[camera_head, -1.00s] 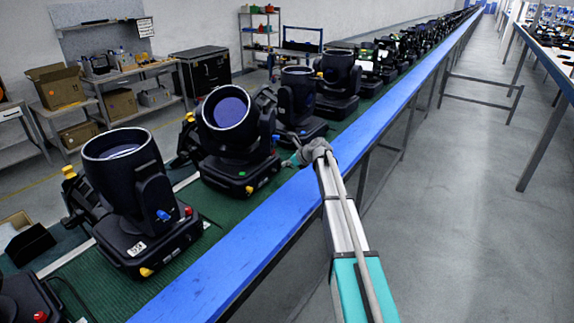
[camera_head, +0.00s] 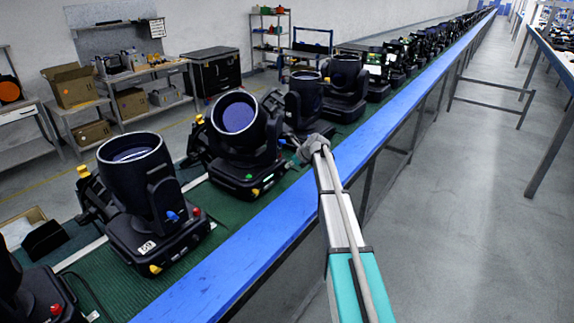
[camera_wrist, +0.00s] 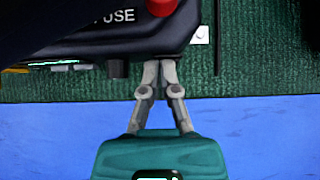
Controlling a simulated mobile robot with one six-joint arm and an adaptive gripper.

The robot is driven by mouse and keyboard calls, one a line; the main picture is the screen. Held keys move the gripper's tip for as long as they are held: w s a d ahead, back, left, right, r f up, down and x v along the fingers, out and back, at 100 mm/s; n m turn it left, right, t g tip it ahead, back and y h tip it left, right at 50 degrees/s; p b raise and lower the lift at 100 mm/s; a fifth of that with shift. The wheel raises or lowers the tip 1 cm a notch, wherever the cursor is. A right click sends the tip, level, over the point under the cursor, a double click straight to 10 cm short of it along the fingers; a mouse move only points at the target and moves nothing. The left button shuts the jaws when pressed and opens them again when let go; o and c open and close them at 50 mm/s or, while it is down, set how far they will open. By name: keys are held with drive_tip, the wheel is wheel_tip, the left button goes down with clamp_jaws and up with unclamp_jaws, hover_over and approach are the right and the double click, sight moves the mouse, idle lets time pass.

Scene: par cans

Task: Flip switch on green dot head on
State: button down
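The head with a green dot (camera_head: 240,118) is a black moving-head light on the green belt, its round lens facing up. The green dot (camera_head: 249,177) is on the front of its base. My gripper (camera_head: 298,150) is just right of this base. In the wrist view, my gripper (camera_wrist: 161,64) has its fingertips together at the lower edge of a black base (camera_wrist: 100,45) marked "FUSE". A red knob (camera_wrist: 161,6) and a black cylinder (camera_wrist: 117,68) are beside them. No switch is clearly visible.
A similar head (camera_head: 135,175) with a yellow knob stands nearer left, another (camera_head: 303,98) just beyond. Several more line the belt into the distance. The blue rail (camera_head: 240,250) borders the belt. The grey floor (camera_head: 460,220) at right is clear.

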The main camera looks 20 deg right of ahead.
drive_tip(key=shift+r+p, duration=0.25)
drive_tip(key=shift+p, duration=0.1)
drive_tip(key=shift+r+p, duration=0.45)
drive_tip(key=shift+r, duration=0.05)
drive_tip(key=shift+d, duration=0.15)
drive_tip(key=shift+s+d, duration=0.3)
drive_tip(key=shift+s, duration=0.15)
drive_tip(key=p+v, duration=0.8)
drive_tip(key=v, duration=0.4)
drive_tip(key=shift+s+d+f, duration=0.15)
drive_tip(key=shift+s+d, duration=0.05)
drive_tip(key=shift+s, duration=0.05)
idle(0.4)
